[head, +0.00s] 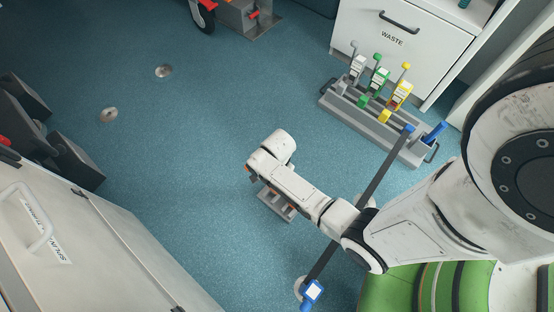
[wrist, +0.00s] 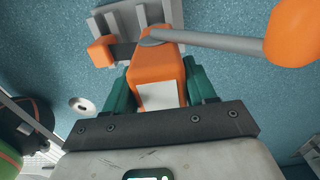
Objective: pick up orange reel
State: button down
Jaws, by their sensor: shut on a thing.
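The orange reel (wrist: 172,67) shows in the wrist view, with a white label on its body. A grey rod runs from it to a large orange knob at the upper right, and a smaller orange block sits to its left. My gripper (wrist: 158,84) is shut on the reel's body, with a green finger on each side. A grey slotted piece (wrist: 151,14) lies just beyond the reel; I cannot tell whether they touch. In the head view this grey piece (head: 277,204) shows below my wrist, and the reel and fingers are hidden by my arm.
A grey rack (head: 345,107) with grey, green and yellow reels stands before the white WASTE cabinet (head: 388,45). A dark bar (head: 385,165) with blue ends passes behind my arm. A white cabinet (head: 85,255) stands lower left. The blue floor between is mostly clear.

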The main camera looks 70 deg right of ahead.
notch_tip(320, 180, up, 3)
jog(key=shift+r+p, duration=0.15)
jog(key=shift+p, duration=0.75)
jog(key=s+a+r+p, duration=0.2)
jog(key=s+r+p, duration=0.2)
jog(key=s, duration=0.2)
jog(key=s+a+r+p, duration=0.2)
jog(key=s+r+p, duration=0.2)
jog(key=s, duration=0.3)
jog(key=shift+a+r, duration=0.3)
jog(key=shift+r, duration=0.5)
jog(key=shift+s, duration=0.1)
jog(key=shift+r, duration=0.15)
jog(key=shift+r+p, duration=1.35)
jog(key=shift+p, duration=0.75)
jog(key=shift+f, duration=0.1)
